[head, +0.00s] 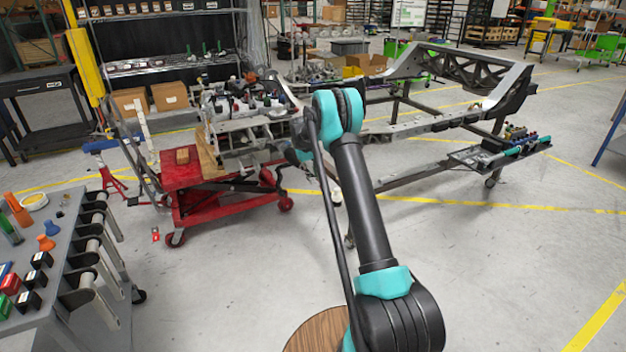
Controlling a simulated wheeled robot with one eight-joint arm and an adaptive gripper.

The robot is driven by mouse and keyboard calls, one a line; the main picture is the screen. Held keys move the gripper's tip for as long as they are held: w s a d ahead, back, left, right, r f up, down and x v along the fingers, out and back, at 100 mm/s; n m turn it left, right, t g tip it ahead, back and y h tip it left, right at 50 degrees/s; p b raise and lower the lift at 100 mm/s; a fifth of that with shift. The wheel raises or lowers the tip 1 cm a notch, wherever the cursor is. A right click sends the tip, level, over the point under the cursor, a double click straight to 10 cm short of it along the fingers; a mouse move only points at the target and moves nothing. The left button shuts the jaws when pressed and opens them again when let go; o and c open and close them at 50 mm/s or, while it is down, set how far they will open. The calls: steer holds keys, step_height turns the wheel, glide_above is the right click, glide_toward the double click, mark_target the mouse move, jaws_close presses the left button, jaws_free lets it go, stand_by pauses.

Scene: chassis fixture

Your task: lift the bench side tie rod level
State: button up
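The chassis fixture (405,128) is a long grey metal frame on casters, running from the middle to the upper right. Axle and suspension parts (245,108) sit at its left end, over a red lift cart (190,180). I cannot pick out the bench side tie rod for certain among these crowded parts. My arm rises from the bottom of the head view, and its teal and black elbow stands in front of the fixture's left part. My gripper cannot be made out; the elbow and the parts hide that region.
A grey bench (75,240) with small parts and hanging handles stands at the left. A blue and red stand (112,165) is beside the lift cart. A side tray (480,158) juts from the fixture's right end. The right foreground floor is clear.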

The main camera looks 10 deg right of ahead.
steer(key=o, duration=0.4)
steer(key=shift+c, duration=0.2)
steer(key=v, duration=1.2)
steer(key=shift+s, duration=0.1)
steer(key=s+d+r+m+t+y, duration=0.1)
steer(key=s+d+r, duration=0.15)
steer(key=s, duration=1.05)
steer(key=s+d+r+m+t, duration=0.1)
steer(key=s+r, duration=0.2)
steer(key=s, duration=0.9)
steer(key=s+f+m+t, duration=0.1)
steer(key=s+f, duration=0.3)
steer(key=s, duration=0.9)
steer(key=s+d+f+t+y, duration=0.1)
steer(key=s+f, duration=0.3)
steer(key=s, duration=1)
steer(key=shift+s+f+m, duration=0.2)
steer(key=shift+s+m, duration=0.1)
steer(key=shift+m, duration=0.1)
